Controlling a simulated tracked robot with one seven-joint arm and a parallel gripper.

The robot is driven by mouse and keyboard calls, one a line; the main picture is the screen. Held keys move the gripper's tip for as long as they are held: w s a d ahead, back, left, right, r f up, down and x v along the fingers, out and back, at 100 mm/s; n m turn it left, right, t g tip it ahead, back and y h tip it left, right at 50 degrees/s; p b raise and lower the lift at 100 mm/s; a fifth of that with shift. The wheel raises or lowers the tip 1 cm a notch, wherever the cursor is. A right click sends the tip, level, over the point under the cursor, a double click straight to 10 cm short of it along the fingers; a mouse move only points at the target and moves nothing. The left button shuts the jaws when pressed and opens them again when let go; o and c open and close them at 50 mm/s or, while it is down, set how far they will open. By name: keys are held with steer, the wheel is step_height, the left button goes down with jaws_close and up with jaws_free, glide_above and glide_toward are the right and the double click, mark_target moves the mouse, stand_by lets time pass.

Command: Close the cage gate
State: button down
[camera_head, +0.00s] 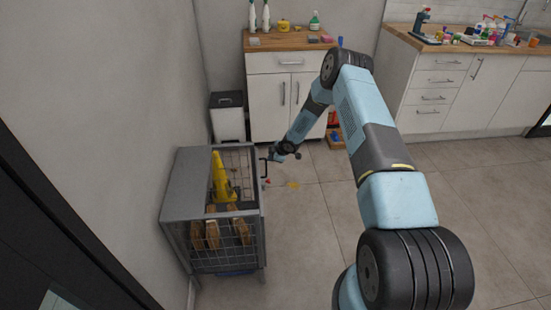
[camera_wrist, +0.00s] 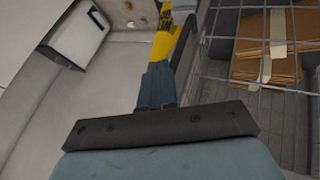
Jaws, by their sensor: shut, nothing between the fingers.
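The cage (camera_head: 183,190) is a grey metal box with wire mesh, standing against the wall at the left in the head view. Its mesh panel (camera_head: 228,262) faces the camera. A black handle (camera_head: 264,168) sticks out at its right side. Whether the gate stands open or closed is hard to tell. My gripper (camera_head: 279,153) is just right of the handle; contact cannot be made out. In the wrist view my gripper (camera_wrist: 165,22) is shut, its fingers dark and yellow, with nothing seen between them. The cage's wires (camera_wrist: 232,78) are close on its right.
Cardboard boxes (camera_head: 213,233) and a yellow object (camera_head: 219,178) are in the cage. A white bin (camera_head: 228,121) stands behind it, beside a white cabinet (camera_head: 268,94). A counter (camera_head: 440,83) runs along the back right.

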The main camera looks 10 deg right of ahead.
steer(key=shift+a+r, duration=0.1)
steer(key=shift+a, duration=0.85)
steer(key=shift+s+d, duration=0.1)
steer(key=s+d+r, duration=0.1)
steer(key=d+r, duration=0.6)
steer(key=d, duration=0.4)
steer(key=shift+s+r, duration=0.25)
steer(key=shift+r, duration=0.05)
steer(key=shift+r, duration=0.1)
